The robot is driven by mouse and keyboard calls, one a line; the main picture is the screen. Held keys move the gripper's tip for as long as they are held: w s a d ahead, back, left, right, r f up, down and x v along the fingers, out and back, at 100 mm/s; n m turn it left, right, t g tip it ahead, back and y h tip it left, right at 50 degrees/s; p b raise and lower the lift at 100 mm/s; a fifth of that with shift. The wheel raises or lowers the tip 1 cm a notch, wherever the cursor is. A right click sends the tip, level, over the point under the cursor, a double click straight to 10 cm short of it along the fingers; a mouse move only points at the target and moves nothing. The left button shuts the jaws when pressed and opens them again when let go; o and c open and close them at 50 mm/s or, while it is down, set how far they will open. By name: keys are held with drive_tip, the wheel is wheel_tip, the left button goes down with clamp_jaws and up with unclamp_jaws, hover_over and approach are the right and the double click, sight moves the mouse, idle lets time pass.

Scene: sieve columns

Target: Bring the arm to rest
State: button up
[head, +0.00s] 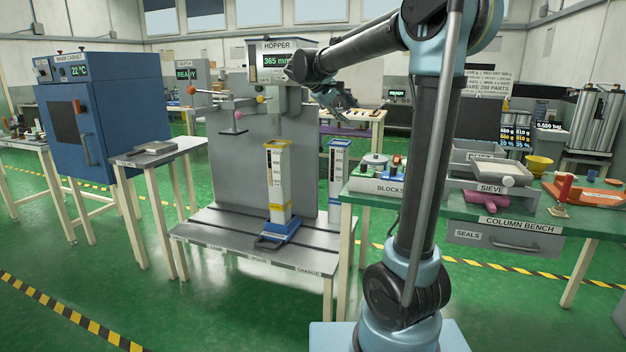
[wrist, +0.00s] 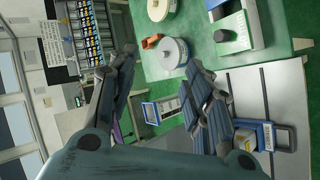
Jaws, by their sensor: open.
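My arm reaches up from my base and bends left. In the head view my gripper (head: 340,102) hangs in the air in front of the hopper stand, above the gap between the stand and the column bench (head: 512,218). In the wrist view my gripper (wrist: 162,60) has its two dark fingers spread wide, with nothing held between them. A white and yellow column (head: 279,178) on a blue base stands upright on the hopper stand's shelf (head: 215,222). A second column (head: 337,180) with a blue top stands behind the stand's right side.
The bench carries a grey sieve unit (head: 492,172), a yellow bowl (head: 539,165) and a blocks tray (head: 376,186). A side table (head: 185,145) and a blue warm cabinet (head: 118,110) stand at left. Green floor (head: 110,285) is open at front left.

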drive_tip(key=s+d+f+m+g+y, duration=0.1)
drive_tip(key=s+d+f+g+y, duration=0.1)
drive_tip(key=s+d+f, duration=0.65)
drive_tip(key=s+d+f+m+g+y, duration=0.15)
drive_tip(key=s+f, duration=0.45)
drive_tip(key=s, duration=0.8)
drive_tip(key=s+a+f+m+y, duration=0.3)
drive_tip(key=s+f+y, duration=0.2)
drive_tip(key=s+f, duration=1.3)
drive_tip(key=shift+s+f, duration=0.15)
drive_tip(key=shift+f, duration=0.2)
drive_tip(key=shift+w+f, duration=0.2)
drive_tip(key=shift+w, duration=0.3)
